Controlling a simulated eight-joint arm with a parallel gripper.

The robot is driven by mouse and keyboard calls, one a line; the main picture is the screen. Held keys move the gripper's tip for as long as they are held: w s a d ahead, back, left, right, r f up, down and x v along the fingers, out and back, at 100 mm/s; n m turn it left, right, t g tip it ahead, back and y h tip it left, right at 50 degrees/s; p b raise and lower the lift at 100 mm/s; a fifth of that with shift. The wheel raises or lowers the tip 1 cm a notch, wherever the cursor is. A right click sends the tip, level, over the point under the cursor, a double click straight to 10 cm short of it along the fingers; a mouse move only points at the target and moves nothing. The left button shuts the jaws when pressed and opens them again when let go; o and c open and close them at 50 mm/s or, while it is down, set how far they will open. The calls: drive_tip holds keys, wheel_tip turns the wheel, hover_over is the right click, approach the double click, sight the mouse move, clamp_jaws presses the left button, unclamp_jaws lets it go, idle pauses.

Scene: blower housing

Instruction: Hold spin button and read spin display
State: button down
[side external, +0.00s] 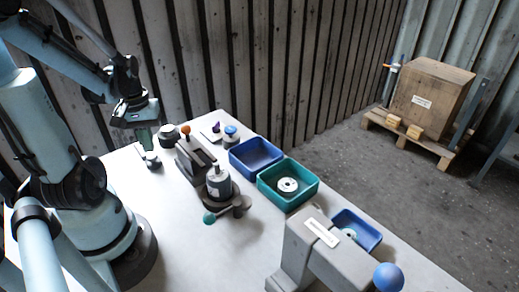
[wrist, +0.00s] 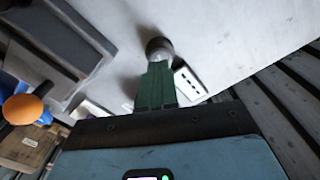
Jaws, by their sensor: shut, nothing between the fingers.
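My gripper (side external: 147,148) is shut, pointing down over the left end of the table. In the wrist view its green fingers (wrist: 158,70) are together with nothing between them. A small round dark-topped knob with a paler side (wrist: 159,46), possibly the spin button, is right at the fingertips. I cannot tell whether they press on it. A small white panel with a row of dark marks (wrist: 188,82), possibly the spin display, lies just right of the fingers and is partly hidden by them. Its marks are too small to read.
A grey fixture with an orange knob (side external: 185,131) stands close to the right of my gripper. Beyond are a motor-like part on a stand (side external: 219,184), blue (side external: 234,160) and green (side external: 268,198) bins, and a grey machine (side external: 318,252). The corrugated wall rises behind the table.

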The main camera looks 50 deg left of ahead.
sight(151, 155)
drive_tip(key=shift+r, duration=2.4)
drive_tip(key=w+d+r+m+t+y, duration=0.2)
drive_tip(key=w+d+m+t, duration=0.2)
drive_tip(key=w+d+m, duration=0.6)
drive_tip(key=w+d+r+m+t+h, duration=0.2)
drive_tip(key=d+t, duration=0.1)
drive_tip(key=d, duration=0.8)
drive_tip(key=shift+w, duration=0.25)
